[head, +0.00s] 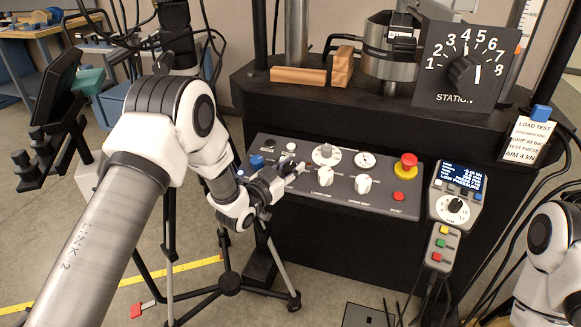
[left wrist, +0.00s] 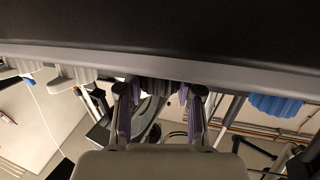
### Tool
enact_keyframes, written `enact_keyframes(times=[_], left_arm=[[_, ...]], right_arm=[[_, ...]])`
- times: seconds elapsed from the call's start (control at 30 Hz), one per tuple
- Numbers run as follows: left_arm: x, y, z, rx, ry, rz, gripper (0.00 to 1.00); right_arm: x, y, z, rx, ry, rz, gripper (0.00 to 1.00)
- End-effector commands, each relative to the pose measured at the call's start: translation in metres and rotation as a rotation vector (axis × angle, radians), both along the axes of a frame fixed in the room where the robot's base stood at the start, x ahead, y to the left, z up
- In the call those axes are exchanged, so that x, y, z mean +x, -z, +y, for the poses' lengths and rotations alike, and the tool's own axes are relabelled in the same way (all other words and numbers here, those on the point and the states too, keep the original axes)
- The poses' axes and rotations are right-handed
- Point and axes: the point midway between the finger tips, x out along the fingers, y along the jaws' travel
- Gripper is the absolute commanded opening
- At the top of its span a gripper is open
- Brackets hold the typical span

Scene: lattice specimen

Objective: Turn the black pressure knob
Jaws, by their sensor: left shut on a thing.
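My left gripper (head: 288,170) reaches over the left part of the sloped control panel (head: 330,205). In the left wrist view its two purple-padded fingers (left wrist: 160,92) stand on either side of a dark ribbed knob (left wrist: 158,84), which I take for the black pressure knob, and are shut on it. In the head view the gripper mostly hides this knob, and its label and pointer cannot be read. Part of my right arm shows at the lower right; its gripper is out of view.
Close by are a blue knob (head: 257,161), white knobs (head: 323,176) and a pressure gauge (head: 366,160). A red emergency stop (head: 406,164) stands at the panel's right. A pendant (head: 455,200) hangs beyond it. A tripod (head: 230,282) stands below my left arm.

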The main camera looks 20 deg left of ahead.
Motion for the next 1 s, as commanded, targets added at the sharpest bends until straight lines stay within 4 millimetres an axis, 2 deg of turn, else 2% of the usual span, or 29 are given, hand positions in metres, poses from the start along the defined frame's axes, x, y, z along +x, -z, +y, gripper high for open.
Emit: enact_keyframes(times=[0.1, 0.13, 0.2, 0.5, 0.6, 0.77, 1.0], left_arm=[[0.0, -0.001, 0.0, 0.001, -0.001, -0.001, 0.01], [0.0, -0.001, 0.0, 0.001, -0.001, -0.001, 0.39], [0.0, -0.001, 0.0, 0.001, -0.001, -0.001, 0.62], [0.0, 0.0, 0.0, 0.0, -0.001, 0.0, 0.62], [-0.007, 0.0, 0.003, 0.0, -0.002, 0.001, 0.62], [-0.037, 0.0, 0.013, -0.002, -0.003, 0.004, 0.62], [-0.094, -0.001, 0.031, -0.002, -0.004, 0.003, 0.62]], right_arm=[[0.0, 0.0, 0.0, 0.0, 0.0, 0.0, 0.0], [0.0, 0.0, 0.0, 0.0, 0.0, 0.0, 0.0], [0.0, 0.0, 0.0, 0.0, 0.0, 0.0, 0.0], [0.0, 0.0, 0.0, 0.0, 0.0, 0.0, 0.0], [0.0, 0.0, 0.0, 0.0, 0.0, 0.0, 0.0], [0.0, 0.0, 0.0, 0.0, 0.0, 0.0, 0.0], [0.0, 0.0, 0.0, 0.0, 0.0, 0.0, 0.0]])
